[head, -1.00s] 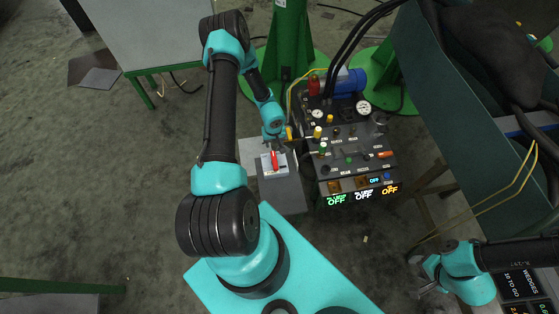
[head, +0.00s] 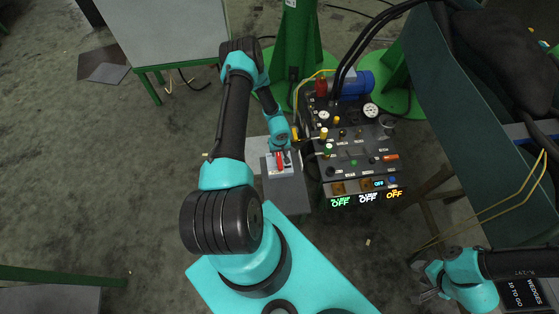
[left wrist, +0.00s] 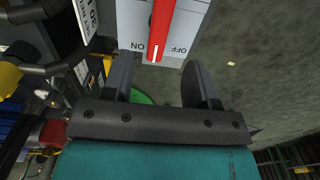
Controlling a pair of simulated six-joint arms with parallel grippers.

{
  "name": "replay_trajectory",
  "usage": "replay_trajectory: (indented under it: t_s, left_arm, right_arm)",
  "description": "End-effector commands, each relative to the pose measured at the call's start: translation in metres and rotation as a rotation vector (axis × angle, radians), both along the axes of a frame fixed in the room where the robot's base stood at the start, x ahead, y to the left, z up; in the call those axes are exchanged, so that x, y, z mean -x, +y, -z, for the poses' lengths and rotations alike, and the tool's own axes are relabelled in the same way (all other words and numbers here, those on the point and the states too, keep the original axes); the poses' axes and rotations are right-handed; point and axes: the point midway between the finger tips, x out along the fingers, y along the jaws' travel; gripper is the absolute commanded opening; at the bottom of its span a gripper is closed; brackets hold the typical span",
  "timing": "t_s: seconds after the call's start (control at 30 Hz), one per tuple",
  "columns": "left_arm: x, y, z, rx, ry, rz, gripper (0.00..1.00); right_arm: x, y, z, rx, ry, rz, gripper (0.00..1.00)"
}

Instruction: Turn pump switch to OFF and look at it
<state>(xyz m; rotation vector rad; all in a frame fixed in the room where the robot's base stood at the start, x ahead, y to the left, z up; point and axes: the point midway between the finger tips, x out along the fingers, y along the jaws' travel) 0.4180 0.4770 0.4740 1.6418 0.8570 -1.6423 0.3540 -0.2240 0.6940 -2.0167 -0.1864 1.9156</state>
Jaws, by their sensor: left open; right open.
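The pump switch has a red handle (head: 281,162) on a pale plate atop a grey box beside the control panel. In the left wrist view, the red handle (left wrist: 163,28) stands between the ON and OFF labels. Its white-marked tip is close beside ON, with OFF to the right. My left gripper (head: 281,147) is over the switch; its fingers (left wrist: 160,78) are open. The handle tip lies ahead of the gap between them, and I cannot tell whether they touch it. My right gripper (head: 427,282) is open and empty at the lower right, far from the switch.
The black control panel (head: 352,165) with gauges, knobs and lit OFF displays (head: 340,202) stands right of the switch. A blue motor (head: 357,85) and green stands (head: 304,45) are behind. A dark green bench (head: 480,110) fills the right. The floor in front is clear.

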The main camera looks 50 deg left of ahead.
Motion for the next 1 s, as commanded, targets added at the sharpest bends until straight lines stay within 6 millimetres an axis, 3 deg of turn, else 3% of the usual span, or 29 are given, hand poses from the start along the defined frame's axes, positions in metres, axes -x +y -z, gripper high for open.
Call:
replay_trajectory:
  t_s: [0.5,0.7,1.0]
  left_arm:
    - [0.000,0.000,0.075,0.000,0.000,-0.001,0.53]
    - [0.000,0.000,0.087,0.001,-0.001,-0.001,0.53]
    - [0.000,0.000,0.088,0.001,-0.001,0.000,0.52]
  right_arm:
    - [0.000,0.000,0.000,0.000,0.000,0.000,0.43]
    - [0.000,0.000,0.000,0.000,0.000,0.000,0.43]
    - [0.000,0.000,0.000,0.000,0.000,0.000,0.43]
